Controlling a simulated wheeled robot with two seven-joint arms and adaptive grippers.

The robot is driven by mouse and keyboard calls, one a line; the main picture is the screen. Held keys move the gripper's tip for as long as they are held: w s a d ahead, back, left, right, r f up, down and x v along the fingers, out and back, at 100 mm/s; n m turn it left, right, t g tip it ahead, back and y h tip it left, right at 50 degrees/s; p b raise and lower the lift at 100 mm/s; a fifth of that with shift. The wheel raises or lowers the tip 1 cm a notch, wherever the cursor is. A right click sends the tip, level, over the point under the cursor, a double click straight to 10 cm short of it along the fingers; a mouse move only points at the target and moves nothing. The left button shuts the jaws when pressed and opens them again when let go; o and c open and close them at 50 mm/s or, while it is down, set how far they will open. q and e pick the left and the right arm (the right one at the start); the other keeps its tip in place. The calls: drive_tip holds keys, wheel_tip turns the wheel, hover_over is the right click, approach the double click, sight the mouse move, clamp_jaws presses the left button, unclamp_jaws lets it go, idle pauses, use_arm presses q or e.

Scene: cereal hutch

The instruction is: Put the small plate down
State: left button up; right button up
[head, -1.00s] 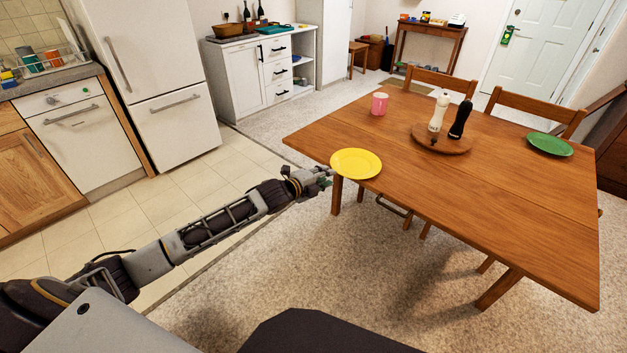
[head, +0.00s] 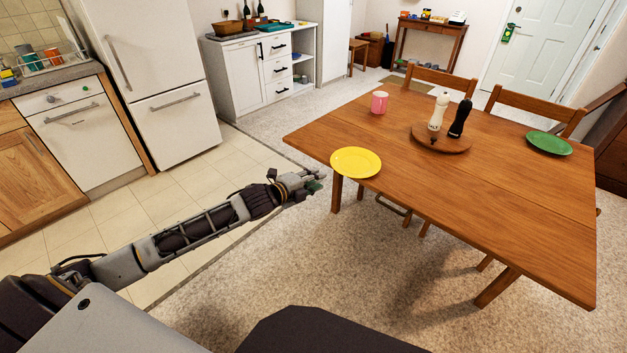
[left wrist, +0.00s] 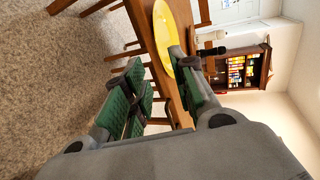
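A yellow plate (head: 356,162) lies flat on the wooden table (head: 480,200), at its near left edge. It also shows in the left wrist view (left wrist: 172,30), beyond the fingertips. My left gripper (head: 314,181) is just off the table edge, to the left of the plate and a little apart from it. In the left wrist view its green-padded fingers (left wrist: 158,66) are spread with nothing between them. A green plate (head: 549,144) lies at the table's far right. My right gripper is not in view.
A pink mug (head: 379,103) stands on the table's far left part. A round wooden board (head: 424,141) holds a white mill (head: 438,112) and a black mill (head: 460,119). Chairs (head: 525,106) stand on the far side. The table's near right half is bare.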

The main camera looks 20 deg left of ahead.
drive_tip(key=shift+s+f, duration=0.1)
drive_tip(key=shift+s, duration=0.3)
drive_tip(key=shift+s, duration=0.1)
